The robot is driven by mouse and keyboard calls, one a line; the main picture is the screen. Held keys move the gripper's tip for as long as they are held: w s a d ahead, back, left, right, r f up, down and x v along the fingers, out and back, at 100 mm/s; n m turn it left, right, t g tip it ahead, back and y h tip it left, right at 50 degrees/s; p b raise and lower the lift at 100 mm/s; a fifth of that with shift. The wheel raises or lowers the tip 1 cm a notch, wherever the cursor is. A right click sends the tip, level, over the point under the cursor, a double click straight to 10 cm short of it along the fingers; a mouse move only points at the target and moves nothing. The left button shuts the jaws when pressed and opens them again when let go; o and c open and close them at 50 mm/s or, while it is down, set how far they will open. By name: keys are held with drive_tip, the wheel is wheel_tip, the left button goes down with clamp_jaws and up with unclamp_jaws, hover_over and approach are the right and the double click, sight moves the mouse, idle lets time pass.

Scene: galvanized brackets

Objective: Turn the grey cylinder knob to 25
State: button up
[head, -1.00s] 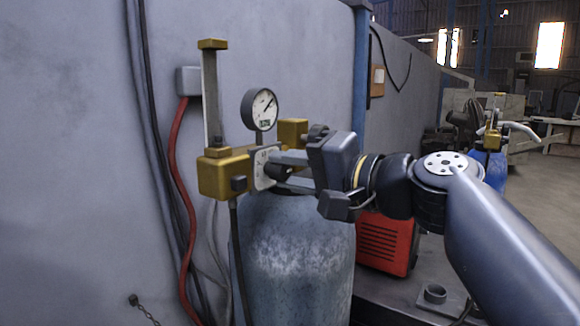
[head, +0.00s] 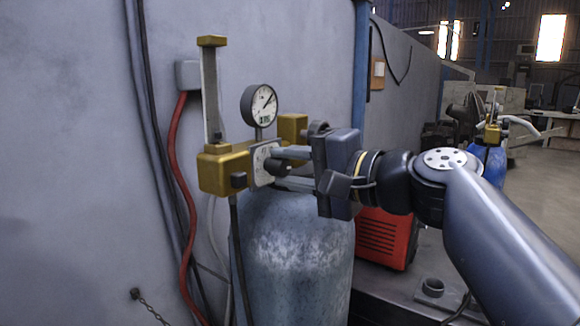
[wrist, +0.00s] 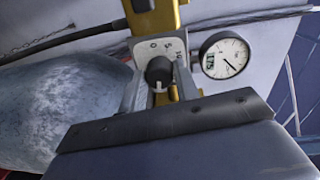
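The knob (wrist: 159,72) is a dark cylinder with a white mark on its face, set on a pale dial plate (wrist: 146,48) with printed numbers. In the wrist view the mark points down the picture, toward my gripper's body. In the head view the knob (head: 274,167) is partly hidden by my fingers, on the front of the brass valve block (head: 222,172). My gripper (head: 280,168) has one finger above and one below the knob. In the wrist view the fingers (wrist: 160,82) stand on either side of it, with narrow gaps seeming to show.
A round pressure gauge (head: 259,105) stands just above the knob and also shows in the wrist view (wrist: 225,56). A grey gas cylinder (head: 292,260) stands below. A red hose (head: 181,190) runs down the wall at left. A red machine (head: 386,238) sits behind my arm.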

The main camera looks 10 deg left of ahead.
drive_tip(key=o, duration=0.4)
drive_tip(key=shift+d, duration=0.1)
drive_tip(key=b+v, duration=0.3)
drive_tip(key=v, duration=0.7)
drive_tip(key=shift+s+d, duration=0.2)
drive_tip(key=shift+d, duration=0.1)
drive_tip(key=shift+a, duration=0.1)
drive_tip(key=p+x, duration=0.3)
drive_tip(key=x, duration=0.7)
drive_tip(key=shift+w+a, duration=0.2)
drive_tip(key=shift+a, duration=0.1)
drive_tip(key=shift+d, duration=0.15)
